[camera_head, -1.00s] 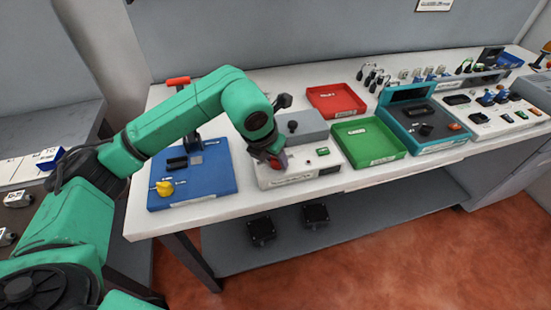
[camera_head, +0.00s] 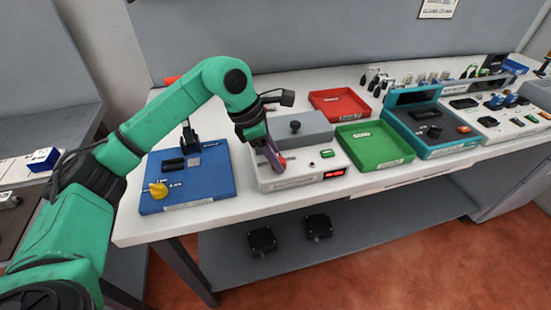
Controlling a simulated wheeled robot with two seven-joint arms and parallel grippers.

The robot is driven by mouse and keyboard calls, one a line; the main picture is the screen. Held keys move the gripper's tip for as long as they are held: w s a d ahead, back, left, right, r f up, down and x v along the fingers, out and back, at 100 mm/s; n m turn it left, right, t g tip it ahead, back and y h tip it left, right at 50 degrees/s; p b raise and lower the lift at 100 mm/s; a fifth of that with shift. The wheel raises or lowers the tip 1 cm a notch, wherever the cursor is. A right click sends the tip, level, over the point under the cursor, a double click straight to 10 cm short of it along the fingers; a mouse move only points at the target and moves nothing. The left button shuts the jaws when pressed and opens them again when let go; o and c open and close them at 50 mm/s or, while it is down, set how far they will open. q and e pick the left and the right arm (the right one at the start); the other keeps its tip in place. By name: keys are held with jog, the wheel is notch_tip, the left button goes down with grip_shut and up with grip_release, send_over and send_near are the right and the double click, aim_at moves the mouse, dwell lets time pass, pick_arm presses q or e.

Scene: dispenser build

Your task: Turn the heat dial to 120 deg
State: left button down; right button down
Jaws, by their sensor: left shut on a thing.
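The heat unit is a white box (camera_head: 290,183) with a grey lid and black knob (camera_head: 295,127) on top, standing on the bench in the middle of the view. Its front has a small green button (camera_head: 327,153) and a display with lit red digits (camera_head: 334,173), too small to read. My left gripper (camera_head: 274,160) points down at the left part of the box's front panel. It is shut at the heat dial, which the fingers mostly hide, so its pointer angle cannot be read. My right gripper is not in view.
A blue board (camera_head: 215,187) with a yellow knob (camera_head: 158,189) lies to the left. A red tray (camera_head: 340,91) and a green tray (camera_head: 398,155) stand to the right. A teal box (camera_head: 450,143) stands beyond the green tray. The bench's front edge is close below the unit.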

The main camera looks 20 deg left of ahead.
pick_arm(q)
jog(key=m, duration=0.1)
jog(key=m+g, duration=0.1)
jog(key=m, duration=0.1)
jog(key=shift+w+r+m+h, duration=0.15)
jog(key=shift+w+m+h, duration=0.15)
jog(key=shift+m, duration=0.1)
jog(key=m+g, duration=0.1)
jog(key=m, duration=0.2)
jog(key=shift+w+m+g+p, duration=0.1)
jog(key=shift+m+g+p, duration=0.2)
jog(key=shift+g+p, duration=0.1)
jog(key=m+g, duration=0.1)
jog(key=m, duration=0.2)
jog(key=m+y+p, duration=0.1)
jog(key=m, duration=0.1)
jog(key=shift+w+d+m+g, duration=0.1)
jog(key=shift+w+m+g, duration=0.05)
jog(key=shift+m+g, duration=0.25)
jog(key=shift+c, duration=2.2)
grip_release()
